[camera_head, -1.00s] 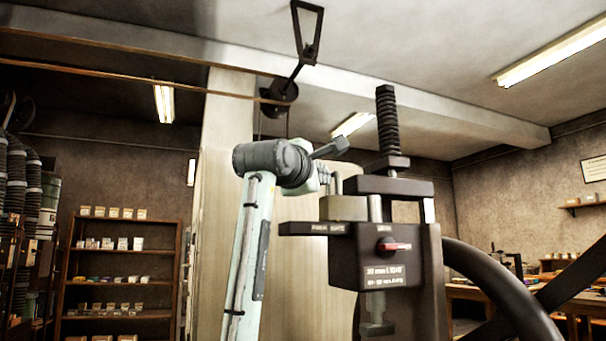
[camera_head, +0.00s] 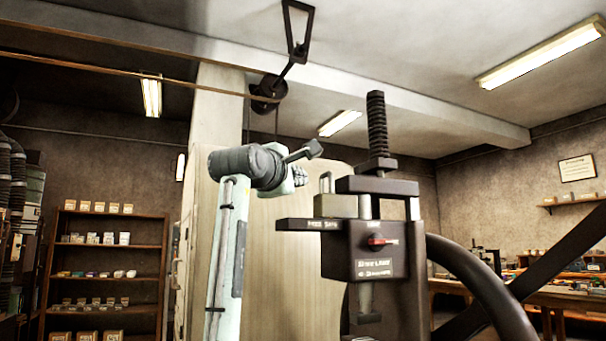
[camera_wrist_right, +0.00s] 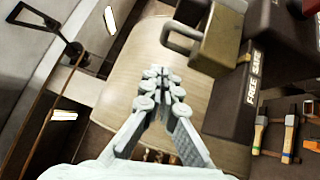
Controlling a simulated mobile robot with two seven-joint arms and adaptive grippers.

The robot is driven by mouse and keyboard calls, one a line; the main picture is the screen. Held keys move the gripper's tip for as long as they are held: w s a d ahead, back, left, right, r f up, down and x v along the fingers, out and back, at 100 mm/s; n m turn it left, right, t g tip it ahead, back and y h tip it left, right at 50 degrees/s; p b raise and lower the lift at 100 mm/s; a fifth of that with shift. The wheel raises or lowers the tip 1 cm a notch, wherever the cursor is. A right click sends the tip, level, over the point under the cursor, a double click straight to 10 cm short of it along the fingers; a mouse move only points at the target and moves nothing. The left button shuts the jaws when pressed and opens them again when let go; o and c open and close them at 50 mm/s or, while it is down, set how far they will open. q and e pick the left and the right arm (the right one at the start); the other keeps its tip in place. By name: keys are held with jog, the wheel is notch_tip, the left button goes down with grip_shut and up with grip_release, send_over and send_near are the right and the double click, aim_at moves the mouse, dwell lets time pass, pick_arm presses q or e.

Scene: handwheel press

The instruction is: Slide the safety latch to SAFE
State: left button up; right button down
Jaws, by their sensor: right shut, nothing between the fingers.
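The safety latch is a brass-coloured block (camera_head: 335,206) with an upright metal loop handle (camera_head: 326,184). It sits above a dark bar (camera_head: 300,225) on the press, whose front carries a FREE SAFE label. In the right wrist view the latch block (camera_wrist_right: 222,42) is at the top, its loop handle (camera_wrist_right: 180,35) pointing left, and the label (camera_wrist_right: 252,78) is right of it. The block is towards the bar's press end; I cannot tell its exact mark. My right gripper (camera_head: 300,175) is shut and empty, left of the handle and apart from it. Its closed fingertips (camera_wrist_right: 158,75) show below the handle.
The dark press body (camera_head: 385,260) has a red knob (camera_head: 378,241), a tall screw (camera_head: 377,125) and a large wheel rim (camera_head: 480,285) to the right. A pale curved panel (camera_head: 290,260) stands behind. Shelves (camera_head: 110,240) are far left. Hand tools (camera_wrist_right: 288,135) show at right wrist view's right.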

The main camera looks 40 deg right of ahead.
pick_arm(q)
jog(key=w+d+r+b, duration=0.1)
jog(key=w+r, duration=0.3)
jog(key=r, duration=0.3)
jog(key=shift+d+t+b, duration=0.15)
jog(key=shift+t+b, duration=0.15)
jog(key=shift+t, duration=0.1)
pick_arm(e)
jog(key=v, duration=0.9)
pick_arm(q)
jog(key=shift+s, duration=0.1)
pick_arm(e)
jog(key=shift+s+a, duration=0.1)
jog(key=shift+s, duration=0.05)
